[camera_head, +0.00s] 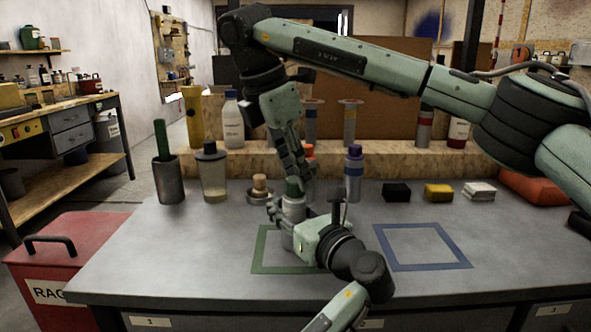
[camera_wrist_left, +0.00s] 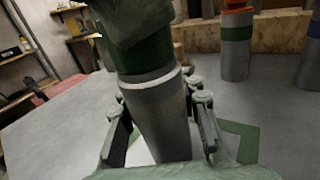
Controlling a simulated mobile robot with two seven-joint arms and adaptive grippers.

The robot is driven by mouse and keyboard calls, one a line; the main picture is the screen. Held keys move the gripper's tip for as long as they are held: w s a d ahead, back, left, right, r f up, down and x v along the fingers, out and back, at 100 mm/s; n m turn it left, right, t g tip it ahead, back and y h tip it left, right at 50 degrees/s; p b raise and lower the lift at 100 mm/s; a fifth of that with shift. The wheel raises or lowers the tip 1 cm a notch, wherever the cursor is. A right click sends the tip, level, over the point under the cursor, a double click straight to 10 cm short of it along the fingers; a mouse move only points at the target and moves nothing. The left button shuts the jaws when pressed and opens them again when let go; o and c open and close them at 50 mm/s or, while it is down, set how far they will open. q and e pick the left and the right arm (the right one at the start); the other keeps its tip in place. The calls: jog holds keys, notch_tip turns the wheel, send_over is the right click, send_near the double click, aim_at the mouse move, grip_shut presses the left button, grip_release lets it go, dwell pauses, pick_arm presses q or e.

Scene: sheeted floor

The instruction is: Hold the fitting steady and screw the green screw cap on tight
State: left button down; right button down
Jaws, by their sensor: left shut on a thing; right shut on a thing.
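The fitting (camera_head: 293,211) is a grey cylinder standing upright at the green square outline (camera_head: 262,248) on the bench. My left gripper (camera_head: 283,222) is shut around its body from the front right. In the left wrist view the fitting (camera_wrist_left: 160,120) rises between the two fingers, with a pale ring near its top. The green screw cap (camera_head: 293,187) sits at the fitting's top, and it also shows in the left wrist view (camera_wrist_left: 145,52). My right gripper (camera_head: 295,178) comes down from above and is shut on the cap, partly hiding it. I cannot tell how far the cap is threaded.
A purple-capped cylinder (camera_head: 353,175) stands close to the right, and an orange-capped one is partly hidden behind my right gripper. A cork-topped piece (camera_head: 260,188) stands just left. The blue square outline (camera_head: 421,247) is empty. Black, yellow and white blocks (camera_head: 438,193) sit farther right.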

jog(key=c, duration=1.1)
grip_release()
jog(key=shift+c, duration=0.8)
